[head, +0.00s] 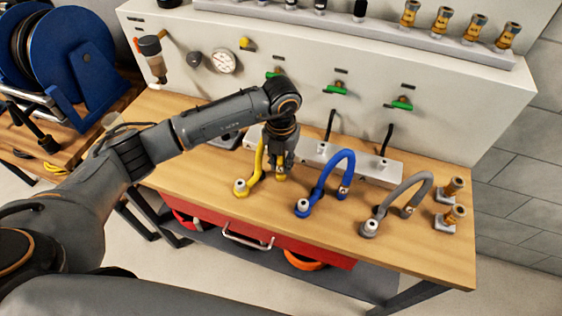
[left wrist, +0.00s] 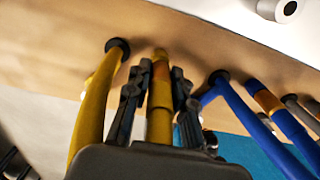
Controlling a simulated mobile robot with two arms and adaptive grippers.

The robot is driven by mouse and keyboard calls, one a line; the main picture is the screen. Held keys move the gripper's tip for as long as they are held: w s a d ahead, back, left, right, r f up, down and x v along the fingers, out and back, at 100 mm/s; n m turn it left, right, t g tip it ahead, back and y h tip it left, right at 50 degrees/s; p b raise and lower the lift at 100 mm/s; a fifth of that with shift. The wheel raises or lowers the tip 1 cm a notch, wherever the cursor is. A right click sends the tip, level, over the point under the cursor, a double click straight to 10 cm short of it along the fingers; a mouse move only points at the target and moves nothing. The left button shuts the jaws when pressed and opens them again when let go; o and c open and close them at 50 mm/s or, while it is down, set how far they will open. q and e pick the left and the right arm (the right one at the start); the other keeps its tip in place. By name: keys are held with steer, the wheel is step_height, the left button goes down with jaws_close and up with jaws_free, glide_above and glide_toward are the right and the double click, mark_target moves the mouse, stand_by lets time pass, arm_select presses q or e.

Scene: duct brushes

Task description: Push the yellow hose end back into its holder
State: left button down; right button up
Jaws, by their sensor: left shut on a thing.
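The yellow hose (head: 257,163) rises from a round fitting at the left of the wooden bench and arcs up beside my left gripper (head: 282,165). The gripper points down and is shut on the yellow hose end (head: 280,175). In the left wrist view the yellow hose end (left wrist: 160,98) lies between the two dark fingers (left wrist: 156,76), and its tip sticks out past them. The hose's other leg (left wrist: 92,112) stands left of the fingers. The holder is not clear; the hand and hose end cover that spot. My right gripper is not in view.
A blue hose (head: 341,162) stands close to the right of my gripper, with a grey hose (head: 400,190) and brass fittings (head: 453,188) beyond. A white bar (head: 365,162) runs behind. Green valves (head: 338,88) sit on the panel. The bench front (head: 290,213) is fairly clear.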

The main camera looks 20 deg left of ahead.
arm_select(q)
steer(key=shift+f+b, duration=0.5)
steer(key=c, duration=1.1)
jaws_free()
steer(key=shift+o, duration=0.2)
steer(key=shift+r, duration=0.15)
step_height(320, 180, up, 12)
steer(key=shift+f, duration=0.1)
